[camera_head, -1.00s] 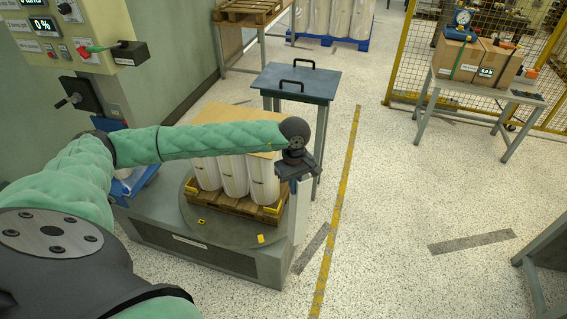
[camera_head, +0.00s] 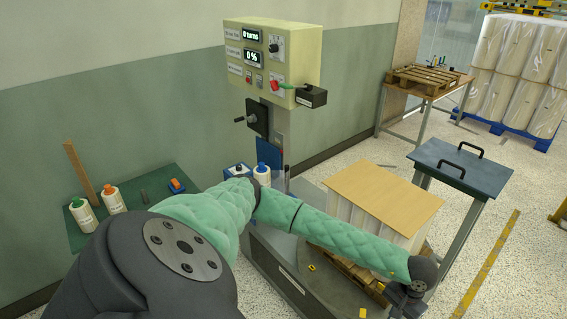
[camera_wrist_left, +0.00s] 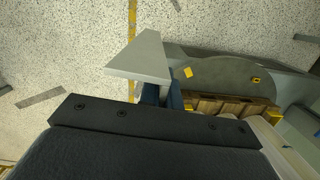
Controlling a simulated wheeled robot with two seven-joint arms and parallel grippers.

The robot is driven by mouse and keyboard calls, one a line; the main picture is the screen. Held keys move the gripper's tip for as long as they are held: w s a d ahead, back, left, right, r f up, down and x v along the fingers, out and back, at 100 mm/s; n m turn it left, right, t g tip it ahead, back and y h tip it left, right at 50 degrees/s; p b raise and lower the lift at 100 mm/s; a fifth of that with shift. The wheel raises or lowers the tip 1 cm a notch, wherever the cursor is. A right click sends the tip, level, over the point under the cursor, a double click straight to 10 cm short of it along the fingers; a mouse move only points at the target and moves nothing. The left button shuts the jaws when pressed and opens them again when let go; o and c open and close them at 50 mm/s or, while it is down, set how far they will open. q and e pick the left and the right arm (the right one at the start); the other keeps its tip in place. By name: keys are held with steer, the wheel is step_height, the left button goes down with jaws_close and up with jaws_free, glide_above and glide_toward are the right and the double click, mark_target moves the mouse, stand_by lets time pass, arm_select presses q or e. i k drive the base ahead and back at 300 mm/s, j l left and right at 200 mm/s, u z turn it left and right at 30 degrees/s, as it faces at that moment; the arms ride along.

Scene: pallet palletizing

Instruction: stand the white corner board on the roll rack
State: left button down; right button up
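My left gripper (camera_head: 405,292) is at the lower right of the head view, beside the near right corner of the wrapped roll load. In the left wrist view its fingers (camera_wrist_left: 162,96) are closed on a pale, angular piece, which looks like the white corner board (camera_wrist_left: 138,58), seen nearly end-on. In the head view the board is hidden or out of frame. My right gripper is not in view.
The load of white rolls under a tan top sheet (camera_head: 383,200) sits on a wooden pallet on the round turntable (camera_head: 335,292). A control box (camera_head: 270,60) stands behind. A blue-grey table with handles (camera_head: 460,168) is at the right.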

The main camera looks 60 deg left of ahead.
mark_target(125, 193)
steer(key=k+j+u, duration=0.2)
steer(key=j, duration=0.25)
steer(key=k+j+u, duration=0.25)
steer(key=j, duration=0.15)
steer(key=j+u, duration=0.2)
steer(key=j, duration=0.25)
steer(key=k+j+u, duration=0.2)
steer(key=j, duration=0.3)
steer(key=i, duration=0.1)
